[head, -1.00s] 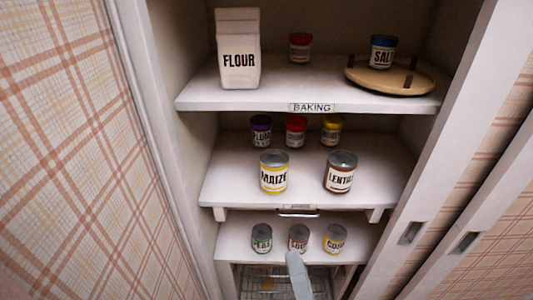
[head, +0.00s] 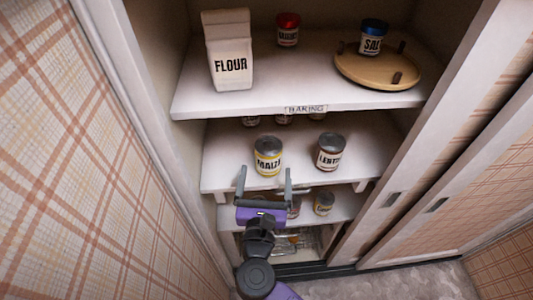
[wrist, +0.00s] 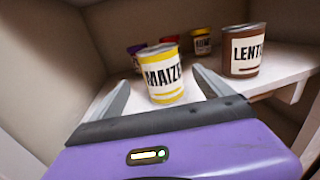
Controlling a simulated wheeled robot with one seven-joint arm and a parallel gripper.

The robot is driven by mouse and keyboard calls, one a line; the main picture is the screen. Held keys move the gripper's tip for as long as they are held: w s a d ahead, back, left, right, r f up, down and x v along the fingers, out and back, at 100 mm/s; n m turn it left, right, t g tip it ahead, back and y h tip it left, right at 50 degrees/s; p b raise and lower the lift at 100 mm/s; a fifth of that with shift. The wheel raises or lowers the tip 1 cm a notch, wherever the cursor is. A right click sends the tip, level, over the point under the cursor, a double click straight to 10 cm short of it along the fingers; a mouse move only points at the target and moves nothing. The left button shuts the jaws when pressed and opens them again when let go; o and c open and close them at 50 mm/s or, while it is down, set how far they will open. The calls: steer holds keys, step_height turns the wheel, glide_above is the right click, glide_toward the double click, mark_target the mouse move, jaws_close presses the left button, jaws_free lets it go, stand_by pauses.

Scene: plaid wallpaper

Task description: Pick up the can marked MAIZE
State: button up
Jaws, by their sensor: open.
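The MAIZE can (head: 268,157), with a yellow band and a white label, stands upright at the front of the middle shelf (head: 218,165). In the wrist view the MAIZE can (wrist: 163,75) shows between and beyond the fingertips. My gripper (head: 265,176) is open and empty, just in front of and below the can in the head view. Its purple body (wrist: 170,150) fills the bottom of the wrist view. I see no finger touching the can.
The brown LENTIL can (head: 329,151) stands right of the MAIZE can. Several small jars (wrist: 201,41) stand behind. The BAKING shelf (head: 200,102) overhangs above, with a flour bag (head: 229,50) and a wooden turntable (head: 378,72). Small cans (head: 324,203) stand below.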

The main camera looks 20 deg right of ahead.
mark_target(268, 154)
steer(key=p+x, duration=0.1)
steer(key=x, duration=0.6)
steer(key=shift+w+d, duration=0.15)
steer(key=shift+w, duration=0.05)
steer(key=shift+c, duration=0.4)
steer(key=c, duration=1.8)
steer(key=shift+c, duration=0.4)
